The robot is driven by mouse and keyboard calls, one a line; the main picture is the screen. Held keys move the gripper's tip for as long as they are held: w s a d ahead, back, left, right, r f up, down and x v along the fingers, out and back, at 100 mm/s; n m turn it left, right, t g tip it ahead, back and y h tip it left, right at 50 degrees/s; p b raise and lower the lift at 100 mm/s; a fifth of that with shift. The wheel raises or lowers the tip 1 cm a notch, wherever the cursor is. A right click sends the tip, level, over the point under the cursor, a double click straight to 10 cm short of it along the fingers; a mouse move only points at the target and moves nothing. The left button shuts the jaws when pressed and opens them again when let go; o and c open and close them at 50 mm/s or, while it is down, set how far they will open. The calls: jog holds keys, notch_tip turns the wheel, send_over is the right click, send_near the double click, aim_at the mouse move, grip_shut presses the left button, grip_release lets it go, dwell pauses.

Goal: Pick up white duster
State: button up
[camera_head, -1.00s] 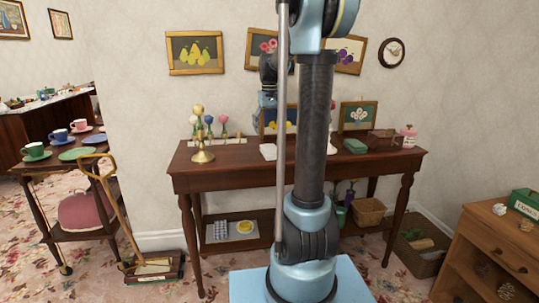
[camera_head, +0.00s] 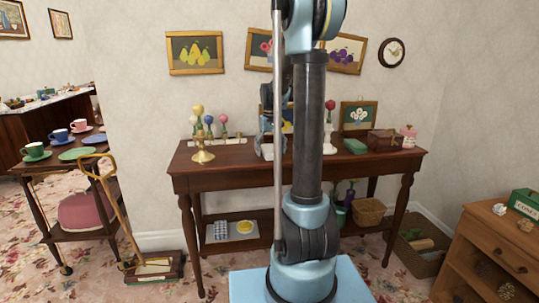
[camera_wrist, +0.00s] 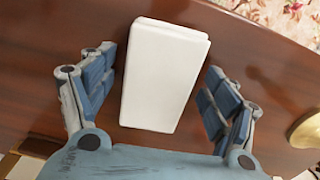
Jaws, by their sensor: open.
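The white duster (camera_wrist: 163,78) is a plain white block lying on the dark wooden table (camera_wrist: 262,65). In the wrist view it sits between the two spread fingers of my gripper (camera_wrist: 158,66), with a gap on each side. My gripper is open and holds nothing. In the head view my gripper (camera_head: 269,143) is low over the table's top, left of my arm column. The duster is mostly hidden there behind my gripper and arm.
A brass stand (camera_head: 202,149) is left of my gripper on the table. A green box (camera_head: 355,146), a brown box (camera_head: 385,140) and a pink-and-white bottle (camera_head: 408,136) stand to the right. Framed pictures hang on the wall behind.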

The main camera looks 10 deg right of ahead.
aim_at(271, 149)
jog(key=c, duration=1.1)
notch_tip(271, 149, up, 10)
jog(key=o, duration=0.3)
jog(key=shift+c, duration=1.2)
